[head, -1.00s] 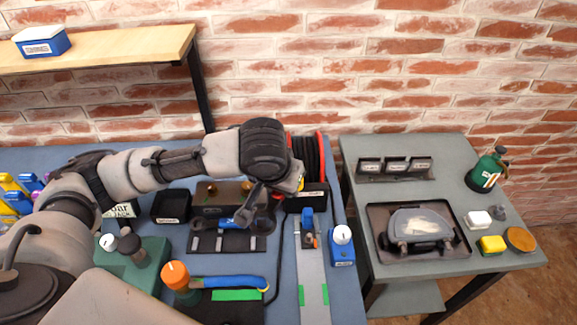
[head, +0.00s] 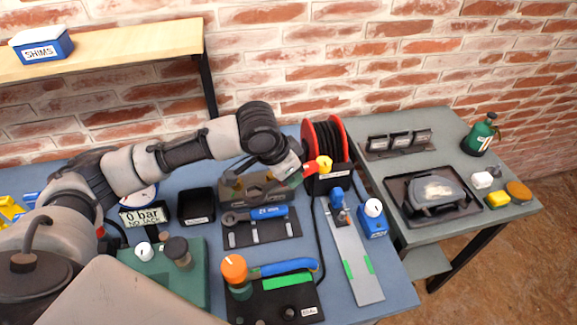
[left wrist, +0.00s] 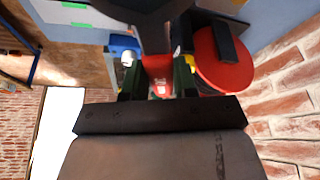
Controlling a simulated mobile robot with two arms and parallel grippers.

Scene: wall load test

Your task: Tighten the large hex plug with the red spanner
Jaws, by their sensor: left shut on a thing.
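My left gripper (head: 302,172), at the end of the arm from the left, is shut on a red piece that looks like the red spanner (head: 309,169). A yellow end sticks out to the right, near the red reel. In the left wrist view the red piece (left wrist: 158,78) shows between the dark fingers (left wrist: 158,84). Its working end is hidden. The dark block with brownish plugs (head: 255,186) lies just left of the gripper; which plug is the large hex one I cannot tell. My right gripper is not in view.
A blue spanner marked 21 mm (head: 266,212) lies on a black rack (head: 262,233). A red reel (head: 325,140) stands behind, also in the wrist view.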

